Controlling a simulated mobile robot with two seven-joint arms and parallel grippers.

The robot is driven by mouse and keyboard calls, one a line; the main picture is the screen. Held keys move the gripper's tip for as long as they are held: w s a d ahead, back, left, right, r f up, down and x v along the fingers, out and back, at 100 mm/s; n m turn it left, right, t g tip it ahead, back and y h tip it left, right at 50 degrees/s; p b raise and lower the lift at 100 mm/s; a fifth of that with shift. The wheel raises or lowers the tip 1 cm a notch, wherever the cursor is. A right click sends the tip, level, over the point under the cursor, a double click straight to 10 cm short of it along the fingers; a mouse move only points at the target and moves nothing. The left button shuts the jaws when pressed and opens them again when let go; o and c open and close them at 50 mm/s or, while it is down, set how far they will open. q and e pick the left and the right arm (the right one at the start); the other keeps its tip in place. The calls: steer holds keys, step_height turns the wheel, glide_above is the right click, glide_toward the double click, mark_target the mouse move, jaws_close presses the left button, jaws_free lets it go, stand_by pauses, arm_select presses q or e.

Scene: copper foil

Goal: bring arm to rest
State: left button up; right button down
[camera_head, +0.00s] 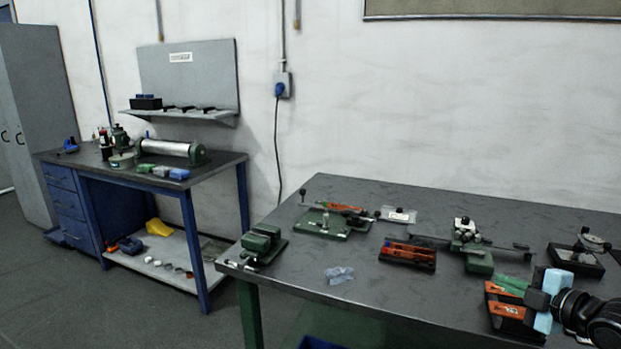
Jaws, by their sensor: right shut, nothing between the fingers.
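My right arm comes in at the lower right corner, with its black wrist showing. My right gripper (536,300) is over the right part of the front workbench (400,305). It has a light blue bar and dark fingers that are shut with nothing between them. It is in front of a dark holder with orange and green pieces (508,312) and partly hides it. Whether it touches the holder is unclear. My left gripper is not in view.
A green vise (262,243), a green fixture (335,222), an orange-filled tray (407,253), a green-based device (473,245) and a black-based device (580,256) stand on the bench. Crumpled foil (339,275) lies near its front edge. A blue-legged bench (150,180) stands at left.

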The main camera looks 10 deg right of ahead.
steer(key=s+a+f+m+g+p, duration=0.1)
steer(key=s+a+f+m+p, duration=0.15)
steer(key=s+a+f, duration=0.6)
steer(key=s+a+f+m+g+p, duration=0.15)
steer(key=s+a+f+m, duration=0.35)
steer(key=f, duration=0.7)
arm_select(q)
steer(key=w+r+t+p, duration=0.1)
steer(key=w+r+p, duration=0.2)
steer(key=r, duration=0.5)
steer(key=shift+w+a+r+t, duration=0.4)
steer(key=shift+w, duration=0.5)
arm_select(e)
steer(key=s+a+f+m+g, duration=0.1)
steer(key=s+a, duration=0.3)
steer(key=s, duration=0.4)
steer(key=s+a+f+m+g, duration=0.1)
steer(key=s+a+f+m, duration=0.2)
steer(key=s, duration=0.6)
steer(key=s+a+f+m+g+h, duration=0.1)
steer(key=s+a+f+m, duration=0.2)
steer(key=s+a, duration=0.4)
steer(key=shift+s+a+m, duration=0.15)
steer(key=shift+s+m, duration=0.2)
steer(key=shift+s, duration=0.45)
